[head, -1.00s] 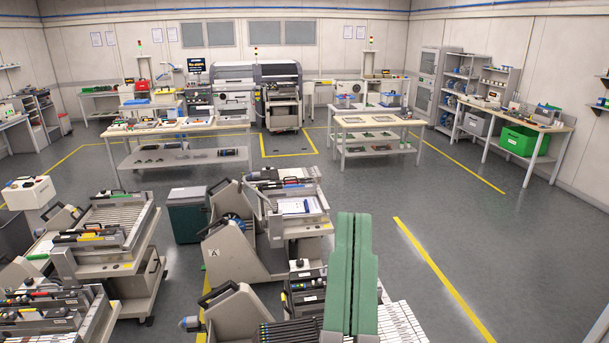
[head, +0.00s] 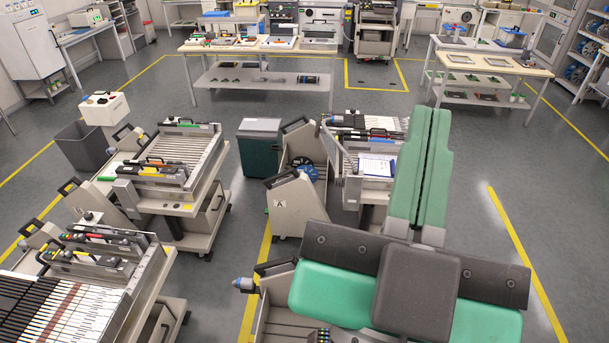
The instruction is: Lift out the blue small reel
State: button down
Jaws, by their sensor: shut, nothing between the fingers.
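A blue reel (head: 306,172) stands upright in the middle trolley, partly hidden by the trolley's grey side panels. I cannot tell its exact size. More blue reels (head: 577,72) show on the shelf at the far right, partly cut off. My gripper (head: 432,112) is in the right half, with its two long green fingers side by side, shut and empty, pointing away from me.
Feeder trolleys (head: 205,210) crowd the left. A dark green bin (head: 260,155) stands behind. The floor at right is clear around a yellow line (head: 525,255).

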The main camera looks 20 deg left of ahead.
dwell(0.3)
jog(key=c, duration=1.4)
grip_release()
jog(key=shift+w, duration=0.15)
